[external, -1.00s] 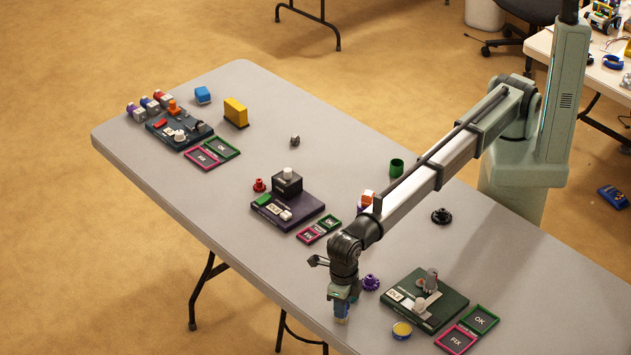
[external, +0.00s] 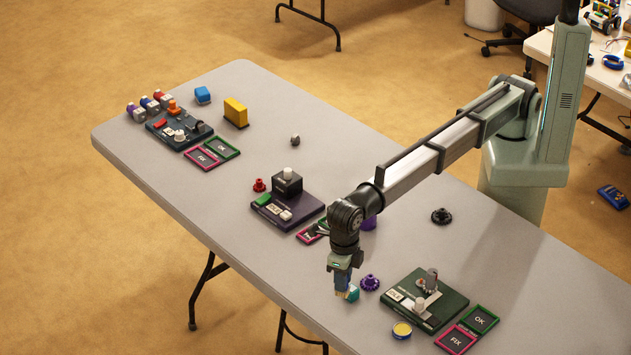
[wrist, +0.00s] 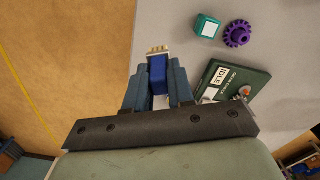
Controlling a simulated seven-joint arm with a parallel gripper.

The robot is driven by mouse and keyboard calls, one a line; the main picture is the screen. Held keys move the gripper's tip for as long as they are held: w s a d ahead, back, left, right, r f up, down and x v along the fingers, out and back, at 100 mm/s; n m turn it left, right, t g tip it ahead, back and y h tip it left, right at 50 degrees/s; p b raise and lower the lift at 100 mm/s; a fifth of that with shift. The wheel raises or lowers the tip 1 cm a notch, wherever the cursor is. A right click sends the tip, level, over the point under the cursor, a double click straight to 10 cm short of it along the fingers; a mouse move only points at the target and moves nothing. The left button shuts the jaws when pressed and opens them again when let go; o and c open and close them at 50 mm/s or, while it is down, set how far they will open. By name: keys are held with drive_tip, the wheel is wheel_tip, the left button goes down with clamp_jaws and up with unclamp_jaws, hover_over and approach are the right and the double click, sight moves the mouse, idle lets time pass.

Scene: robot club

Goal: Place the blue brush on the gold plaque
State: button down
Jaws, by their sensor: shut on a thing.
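My gripper (external: 342,284) is above the near left edge of the table and points down. In the wrist view its two fingers (wrist: 158,88) are shut on the blue brush (wrist: 158,72), whose pale gold bristle end sticks out past the fingertips. The brush looks clear of the table, though its exact height is hard to judge. I cannot surely tell which thing is the gold plaque. A round tin with a yellow top (external: 402,330) lies by the green board, and a yellow block (external: 236,112) stands at the far end.
A teal block (external: 352,294) and a purple gear (external: 369,283) are close beside my gripper. The dark green board (external: 445,306) with small parts is to the right, beside OK and FIX trays (external: 457,339). A purple board (external: 270,215) stands farther back.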

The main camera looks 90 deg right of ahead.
drive_tip(key=w+d+r+m, duration=0.1)
drive_tip(key=w+d+m, duration=0.1)
drive_tip(key=w+d, duration=1.05)
drive_tip(key=w+d+r+m, duration=0.1)
drive_tip(key=w+d+m, duration=0.1)
drive_tip(key=w+d, duration=1)
drive_tip(key=w+d+r+m, duration=0.15)
drive_tip(key=w+d, duration=0.65)
drive_tip(key=d, duration=0.9)
wheel_tip(320, 180, up, 4)
drive_tip(key=m, duration=0.8)
hover_over(235, 104)
drive_tip(key=shift+d+f, duration=0.1)
drive_tip(key=shift+f, duration=4.75)
drive_tip(key=shift+f, duration=0.1)
